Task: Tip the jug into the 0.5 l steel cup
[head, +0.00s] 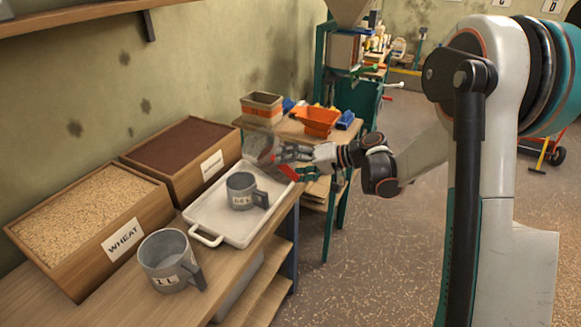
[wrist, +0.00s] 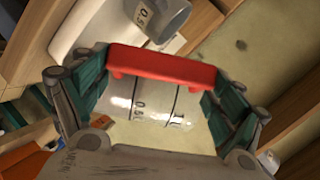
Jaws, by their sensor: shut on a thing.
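The clear jug (head: 262,150) is at the far end of the white tray, above or beside its far edge. My gripper (head: 284,160) is shut on the jug's red handle, which crosses between the fingers in the wrist view (wrist: 160,66). Behind it, the jug's clear wall (wrist: 150,105) shows dark measuring lines. Whether the jug holds anything, and how far it tilts, I cannot tell. The grey 0.5 l steel cup (head: 240,188) stands upright on the tray, nearer than the jug, its handle to the right. It also shows in the wrist view (wrist: 172,14).
The white tray (head: 208,220) lies on the wooden bench. A larger grey 1 l cup (head: 165,258) stands in front of it. Bins of wheat (head: 122,238) and dark grain (head: 211,166) line the left.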

